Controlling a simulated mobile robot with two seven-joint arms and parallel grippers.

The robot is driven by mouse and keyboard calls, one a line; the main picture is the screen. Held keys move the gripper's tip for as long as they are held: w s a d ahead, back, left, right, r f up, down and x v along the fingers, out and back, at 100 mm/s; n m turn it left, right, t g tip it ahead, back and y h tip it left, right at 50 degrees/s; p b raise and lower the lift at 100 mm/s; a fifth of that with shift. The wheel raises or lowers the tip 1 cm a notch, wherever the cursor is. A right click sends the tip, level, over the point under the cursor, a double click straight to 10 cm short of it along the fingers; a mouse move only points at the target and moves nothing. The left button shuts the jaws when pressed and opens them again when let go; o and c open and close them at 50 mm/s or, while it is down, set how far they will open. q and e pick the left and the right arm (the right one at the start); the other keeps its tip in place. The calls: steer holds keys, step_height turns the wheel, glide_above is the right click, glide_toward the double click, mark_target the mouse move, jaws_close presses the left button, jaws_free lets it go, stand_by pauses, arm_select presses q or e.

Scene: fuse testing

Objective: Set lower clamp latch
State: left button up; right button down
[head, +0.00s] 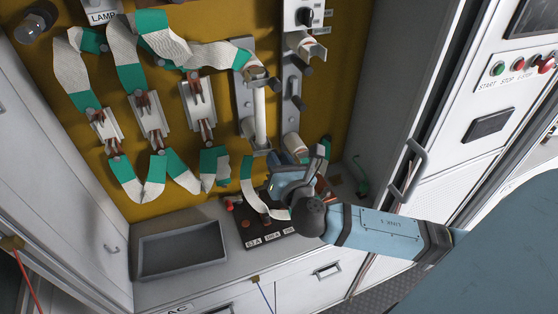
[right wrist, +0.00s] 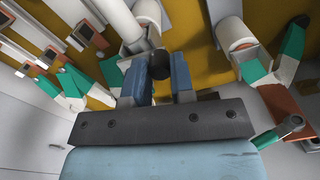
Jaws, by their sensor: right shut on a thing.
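A long white fuse tube (head: 260,112) stands upright on the mustard panel. Its metal lower clamp (head: 261,151) is at its bottom end. In the right wrist view the tube (right wrist: 117,20) runs down to the lower clamp (right wrist: 130,45). My right gripper (head: 280,172) is just below and right of that clamp. In the right wrist view its blue fingers (right wrist: 157,82) are shut on a dark round-ended part (right wrist: 159,65) beside the clamp, seemingly the latch. The rest of the latch is hidden by the gripper in the head view. My left gripper is not in view.
A second metal holder (head: 291,105) stands just right of the fuse. Smaller fuse holders (head: 150,115) with white-green strips are to the left. A black labelled board (head: 247,232) and an empty grey tray (head: 183,250) lie on the ledge below. The cabinet door handle (head: 413,165) is at right.

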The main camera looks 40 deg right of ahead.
steer(key=shift+w+a+f+m+b, duration=0.15)
steer(key=shift+a+f+m+b, duration=0.7)
steer(key=shift+m, duration=1.6)
steer(key=shift+w+a+f+m+b, duration=0.1)
steer(key=shift+a+f+m+b, duration=0.25)
steer(key=shift+m+b, duration=1.5)
steer(key=shift+w+a+f+m+b, duration=0.15)
steer(key=shift+a+f+m+b, duration=0.45)
steer(key=shift+m, duration=2.4)
steer(key=c, duration=1)
jaws_free()
steer(key=shift+o, duration=0.2)
steer(key=shift+s, duration=0.1)
